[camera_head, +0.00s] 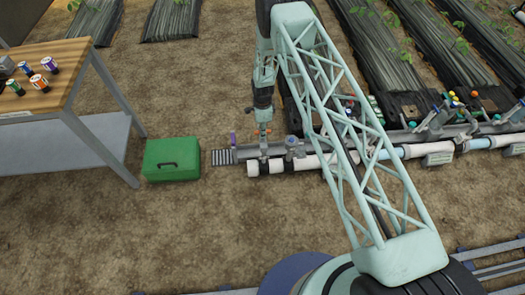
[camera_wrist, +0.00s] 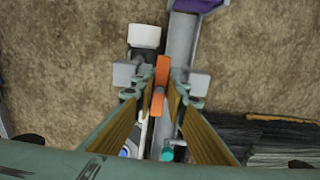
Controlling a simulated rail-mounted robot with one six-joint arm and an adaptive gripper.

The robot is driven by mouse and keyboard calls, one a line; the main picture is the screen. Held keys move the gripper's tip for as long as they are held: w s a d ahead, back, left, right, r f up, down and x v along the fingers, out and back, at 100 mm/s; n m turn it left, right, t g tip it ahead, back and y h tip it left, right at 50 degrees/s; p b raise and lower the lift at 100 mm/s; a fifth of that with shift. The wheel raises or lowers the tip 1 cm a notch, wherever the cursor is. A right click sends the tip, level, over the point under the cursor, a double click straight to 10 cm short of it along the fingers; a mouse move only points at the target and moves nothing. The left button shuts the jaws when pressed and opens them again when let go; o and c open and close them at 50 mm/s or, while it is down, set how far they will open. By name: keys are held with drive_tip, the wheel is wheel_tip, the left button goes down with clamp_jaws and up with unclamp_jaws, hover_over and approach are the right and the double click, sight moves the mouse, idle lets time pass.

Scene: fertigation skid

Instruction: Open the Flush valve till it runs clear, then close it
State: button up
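An orange valve handle (camera_wrist: 161,82) lies lengthwise between the two fingers of my gripper (camera_wrist: 162,78) in the wrist view. The fingers are drawn close on either side of it; whether both touch it I cannot tell. In the head view my gripper (camera_head: 264,127) points down over the left end of the pipework, with a bit of orange at its tips. A purple handle (camera_head: 233,138) stands at the pipe's left end and partly shows in the wrist view (camera_wrist: 197,4). No readable label shows which valve is Flush. I see no water flowing.
A slatted grate (camera_head: 222,157) lies at the pipe end, beside a green box (camera_head: 171,160). A wooden-topped bench (camera_head: 60,60) with small cans stands left. Grey and white pipes (camera_head: 313,162) run right towards several more valves (camera_head: 440,113). Bare soil lies in front.

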drive_tip(key=o, duration=0.4)
drive_tip(key=shift+o, duration=0.2)
drive_tip(key=shift+r, duration=0.15)
drive_tip(key=shift+r+p, duration=1.6)
drive_tip(key=shift+r, duration=3.3)
